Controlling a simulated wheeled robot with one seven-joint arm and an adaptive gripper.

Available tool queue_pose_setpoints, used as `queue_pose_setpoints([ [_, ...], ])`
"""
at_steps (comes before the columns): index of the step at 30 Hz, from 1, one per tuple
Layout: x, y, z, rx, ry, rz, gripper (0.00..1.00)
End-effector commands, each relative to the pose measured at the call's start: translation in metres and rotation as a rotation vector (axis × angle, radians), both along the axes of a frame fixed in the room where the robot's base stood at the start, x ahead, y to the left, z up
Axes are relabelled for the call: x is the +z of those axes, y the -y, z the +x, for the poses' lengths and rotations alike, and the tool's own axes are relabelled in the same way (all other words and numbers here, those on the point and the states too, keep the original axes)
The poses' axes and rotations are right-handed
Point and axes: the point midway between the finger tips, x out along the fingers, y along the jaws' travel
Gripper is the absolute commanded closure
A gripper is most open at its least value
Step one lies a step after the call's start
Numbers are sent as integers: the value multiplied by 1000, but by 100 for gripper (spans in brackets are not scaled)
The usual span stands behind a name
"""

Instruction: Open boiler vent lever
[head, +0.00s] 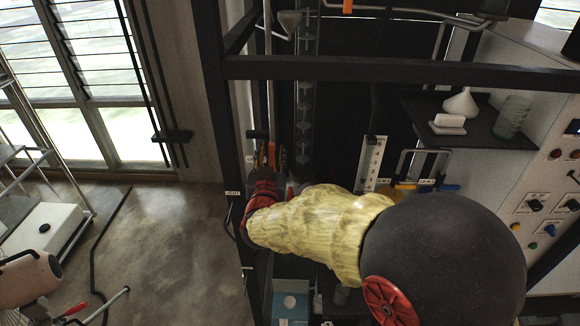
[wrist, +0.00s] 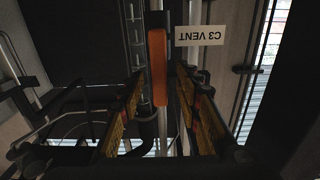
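An orange lever handle (wrist: 158,60) hangs along a thin pipe in the wrist view, beside a white label reading "C3 VENT" (wrist: 202,36), upside down there. My gripper (wrist: 160,90) is open, with one finger on each side of the handle. Gaps show between both fingers and the handle, so it is not gripped. In the head view the orange handle (head: 271,154) is a small strip at the tip of my gripper (head: 265,158). My red and black wrist and yellow-sleeved arm hide what lies below it.
A dark frame bar (head: 400,72) crosses above my arm. A dark shelf (head: 420,112) with a white flask (head: 461,103) and a glass jar (head: 512,117) stands right, near a control panel (head: 540,205). The floor (head: 170,235) at left is partly clear.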

Motion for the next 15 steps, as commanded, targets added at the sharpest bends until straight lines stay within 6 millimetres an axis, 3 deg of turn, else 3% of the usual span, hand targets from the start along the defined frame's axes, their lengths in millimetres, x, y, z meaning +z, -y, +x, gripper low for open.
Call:
queue_pose_setpoints([
  [15,0,-2,-48,2,1,0,66],
])
